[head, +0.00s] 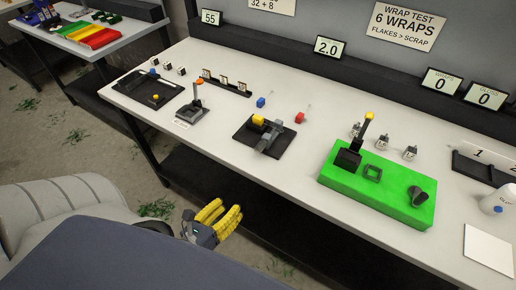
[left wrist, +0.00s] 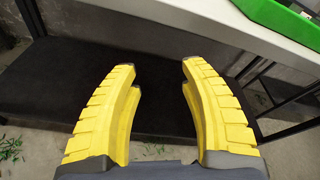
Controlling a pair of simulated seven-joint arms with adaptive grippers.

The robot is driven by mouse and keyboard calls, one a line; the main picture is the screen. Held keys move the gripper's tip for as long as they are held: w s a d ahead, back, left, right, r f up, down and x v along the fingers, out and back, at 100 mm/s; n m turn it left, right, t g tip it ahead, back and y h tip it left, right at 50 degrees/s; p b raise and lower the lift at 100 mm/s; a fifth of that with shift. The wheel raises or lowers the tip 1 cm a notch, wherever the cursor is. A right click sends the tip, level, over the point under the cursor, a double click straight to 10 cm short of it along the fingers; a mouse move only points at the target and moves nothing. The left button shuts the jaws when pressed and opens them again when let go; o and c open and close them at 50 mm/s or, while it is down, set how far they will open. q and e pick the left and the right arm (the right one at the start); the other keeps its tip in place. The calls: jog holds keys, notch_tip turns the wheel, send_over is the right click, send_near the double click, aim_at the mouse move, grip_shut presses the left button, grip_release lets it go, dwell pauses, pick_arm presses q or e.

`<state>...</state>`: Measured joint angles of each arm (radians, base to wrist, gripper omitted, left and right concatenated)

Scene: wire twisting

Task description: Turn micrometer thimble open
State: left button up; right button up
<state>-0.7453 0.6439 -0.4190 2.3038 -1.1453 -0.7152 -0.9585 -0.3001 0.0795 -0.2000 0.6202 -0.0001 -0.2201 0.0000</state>
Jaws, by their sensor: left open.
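A black base plate (head: 243,141) near the middle of the table carries a grey device (head: 271,138) with a yellow block (head: 258,120) at its end. It looks like the micrometer, but its thimble is too small to tell apart. My left gripper (head: 229,209) has yellow ribbed fingers and hangs off the table's front edge, below and left of that device. In the left wrist view the left gripper (left wrist: 158,72) is open and empty, with its fingers wide apart. The micrometer is out of the left wrist view. My right gripper is not in view.
A green block (head: 390,200) with a yellow-tipped lever (head: 361,131) stands to the right. An orange-tipped lever stand (head: 196,103) and black tray (head: 137,90) are left. Blue (head: 261,102) and red (head: 300,117) pieces lie behind the device. A "2.0" display (head: 328,47) stands at the back.

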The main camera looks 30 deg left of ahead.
aim_at(257, 152)
pick_arm(q)
notch_tip(257, 152, up, 10)
jog(key=w+m+t+y, duration=0.1)
jog(key=m+t, duration=0.2)
jog(key=m, duration=0.2)
jog(key=w, duration=1.7)
jog(key=shift+w+d+f, duration=0.2)
jog(key=shift+f, duration=0.05)
jog(key=shift+o, duration=0.4)
grip_shut()
